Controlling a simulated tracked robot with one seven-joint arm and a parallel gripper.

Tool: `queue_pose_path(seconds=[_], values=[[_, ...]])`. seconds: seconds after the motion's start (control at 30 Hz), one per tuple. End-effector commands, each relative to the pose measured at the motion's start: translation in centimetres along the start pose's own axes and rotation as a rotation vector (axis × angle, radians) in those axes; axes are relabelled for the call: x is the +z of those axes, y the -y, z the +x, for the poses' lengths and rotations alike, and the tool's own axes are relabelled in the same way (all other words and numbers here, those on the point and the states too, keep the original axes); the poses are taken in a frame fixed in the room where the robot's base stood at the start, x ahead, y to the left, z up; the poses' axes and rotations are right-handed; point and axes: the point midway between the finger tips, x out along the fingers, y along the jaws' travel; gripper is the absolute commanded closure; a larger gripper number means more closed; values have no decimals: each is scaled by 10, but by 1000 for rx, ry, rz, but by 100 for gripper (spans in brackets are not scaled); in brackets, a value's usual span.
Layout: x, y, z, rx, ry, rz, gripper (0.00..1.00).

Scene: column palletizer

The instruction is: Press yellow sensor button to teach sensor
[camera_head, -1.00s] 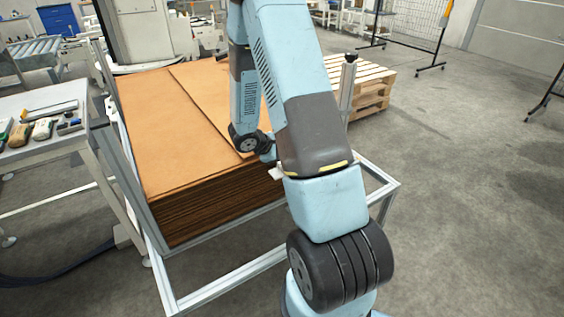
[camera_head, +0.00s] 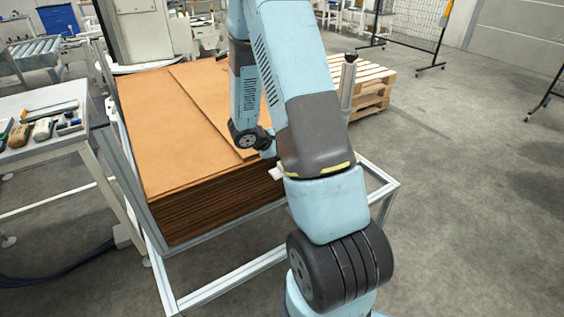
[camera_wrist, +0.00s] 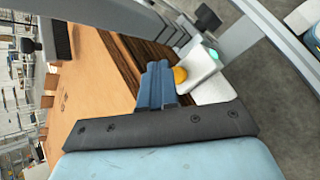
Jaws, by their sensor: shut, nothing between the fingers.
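The yellow button (camera_wrist: 180,75) is a small round dome on a white sensor housing (camera_wrist: 203,62) in the wrist view. A green spot (camera_wrist: 213,54) shows on the same housing. My gripper (camera_wrist: 158,68) has blue fingers that are shut and empty. The fingertips appear just left of the button in the picture; I cannot tell whether they touch it. In the head view my arm covers most of this area, and only a small white piece (camera_head: 276,173) shows beside the arm at the stack's corner.
A tall stack of brown cardboard sheets (camera_head: 150,130) sits in a metal frame (camera_head: 240,277). A side table (camera_head: 62,139) with small tools stands at left. A wooden pallet stack (camera_head: 370,82) is behind my arm.

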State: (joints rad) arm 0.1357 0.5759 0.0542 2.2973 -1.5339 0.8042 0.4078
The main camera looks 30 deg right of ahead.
Motion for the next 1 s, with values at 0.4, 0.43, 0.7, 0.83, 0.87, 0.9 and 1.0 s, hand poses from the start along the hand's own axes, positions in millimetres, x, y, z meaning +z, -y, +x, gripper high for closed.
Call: queue_pose_path(seconds=[0.4,0.43,0.7,0.83,0.87,0.9,1.0], values=[[15,-16,-21,2,-1,2,100],[16,-17,-22,2,0,3,100],[25,-25,-34,0,0,1,100],[25,-25,-35,0,0,0,100],[25,-25,-35,0,0,0,100],[25,-25,-35,0,0,0,100],[25,-25,-35,0,0,0,100]])
